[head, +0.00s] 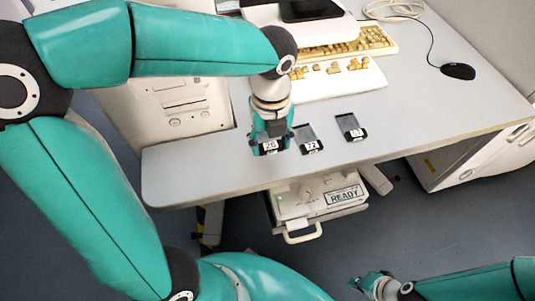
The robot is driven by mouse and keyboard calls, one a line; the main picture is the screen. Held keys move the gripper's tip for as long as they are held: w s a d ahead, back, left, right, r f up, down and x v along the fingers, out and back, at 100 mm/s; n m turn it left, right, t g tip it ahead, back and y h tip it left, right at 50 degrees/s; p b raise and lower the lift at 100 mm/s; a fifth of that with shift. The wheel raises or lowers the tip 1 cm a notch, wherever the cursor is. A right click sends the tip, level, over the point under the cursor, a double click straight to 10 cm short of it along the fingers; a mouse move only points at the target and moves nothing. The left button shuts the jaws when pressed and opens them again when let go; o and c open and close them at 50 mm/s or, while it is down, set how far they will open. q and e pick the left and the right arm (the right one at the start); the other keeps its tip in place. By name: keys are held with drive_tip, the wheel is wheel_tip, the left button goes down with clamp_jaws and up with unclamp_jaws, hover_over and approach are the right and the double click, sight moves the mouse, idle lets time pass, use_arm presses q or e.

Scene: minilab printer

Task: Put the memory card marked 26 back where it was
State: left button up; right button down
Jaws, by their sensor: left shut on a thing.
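The memory card marked 26 (269,146) is at the front left part of the grey desk (430,120). My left gripper (271,143) points down over it and is shut on it. I cannot tell whether the card touches the desk or is just above it. Two dark card holders, one marked with a number like 22 (309,139) and one marked with a number like 19 (351,128), lie to its right. My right gripper (362,287) is low at the bottom, away from the desk; its fingers are too small to read.
A printer labelled READY (318,203) stands below the desk's front edge. A yellowed keyboard (345,45), another white device with yellow keys (340,78) and a black mouse (458,71) are at the back. The desk's right front is clear.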

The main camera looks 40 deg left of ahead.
sight(270, 161)
use_arm(q)
drive_tip(key=shift+f+b, duration=0.55)
drive_tip(key=shift+f, duration=1.95)
drive_tip(key=shift+f, duration=0.15)
drive_tip(key=o, duration=1)
wheel_tip(270, 161, up, 12)
drive_tip(key=p, duration=0.3)
drive_tip(key=shift+r, duration=0.2)
